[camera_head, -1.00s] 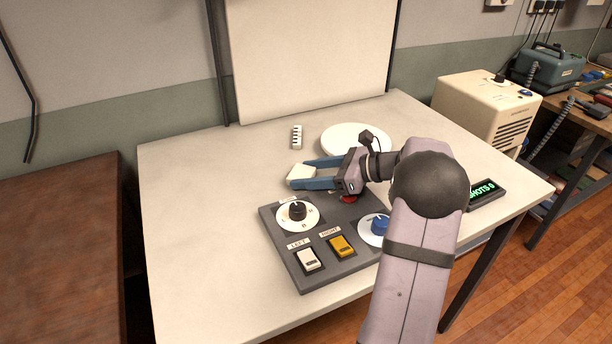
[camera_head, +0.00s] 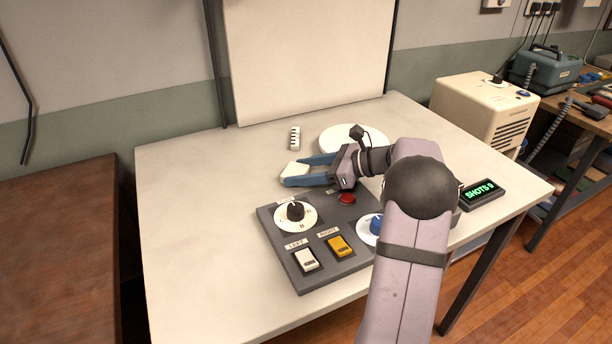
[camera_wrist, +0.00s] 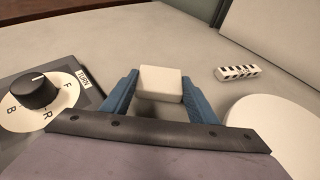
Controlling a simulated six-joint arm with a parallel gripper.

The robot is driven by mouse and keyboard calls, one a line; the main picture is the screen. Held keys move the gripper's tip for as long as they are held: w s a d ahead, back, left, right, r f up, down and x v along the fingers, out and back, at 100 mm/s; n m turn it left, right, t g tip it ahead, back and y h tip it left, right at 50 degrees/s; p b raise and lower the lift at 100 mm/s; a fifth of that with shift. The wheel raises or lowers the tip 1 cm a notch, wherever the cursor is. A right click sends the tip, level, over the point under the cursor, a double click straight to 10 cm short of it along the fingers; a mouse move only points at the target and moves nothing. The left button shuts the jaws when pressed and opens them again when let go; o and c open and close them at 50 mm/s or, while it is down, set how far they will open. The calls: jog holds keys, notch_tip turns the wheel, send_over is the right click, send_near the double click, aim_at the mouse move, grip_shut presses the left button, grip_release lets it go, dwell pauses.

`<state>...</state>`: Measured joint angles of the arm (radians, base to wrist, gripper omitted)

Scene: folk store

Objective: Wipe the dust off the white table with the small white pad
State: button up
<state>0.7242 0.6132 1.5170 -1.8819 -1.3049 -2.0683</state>
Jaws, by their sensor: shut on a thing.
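The small white pad (camera_head: 294,169) is a pale block at the tips of my gripper (camera_head: 308,173). My gripper is shut on it, with a blue finger on each side. In the wrist view the pad (camera_wrist: 160,84) sits between the two fingertips (camera_wrist: 160,92). The pad is low over the white table (camera_head: 190,200), just behind the grey control panel; I cannot tell whether it touches the surface. The table top looks pale, and no distinct dust patch can be made out.
The control panel (camera_head: 322,262) with knobs and switches lies in front of the gripper. Behind are a round white plate (camera_head: 345,136) and a small black-and-white striped block (camera_head: 294,138). A SHOTS display (camera_head: 481,194) is at right. The table's left side is clear.

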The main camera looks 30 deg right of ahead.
aim_at(295, 163)
jog(key=shift+w+r, duration=0.15)
jog(key=shift+w, duration=0.3)
jog(key=shift+w, duration=1.8)
jog(key=shift+f+b, duration=0.35)
jog(key=shift+b, duration=0.15)
jog(key=shift+s, duration=0.15)
jog(key=shift+s+f+b, duration=0.1)
jog(key=shift+s+b, duration=0.2)
jog(key=shift+b, duration=0.2)
jog(key=shift+s+b, duration=1.15)
jog(key=shift+s, duration=0.3)
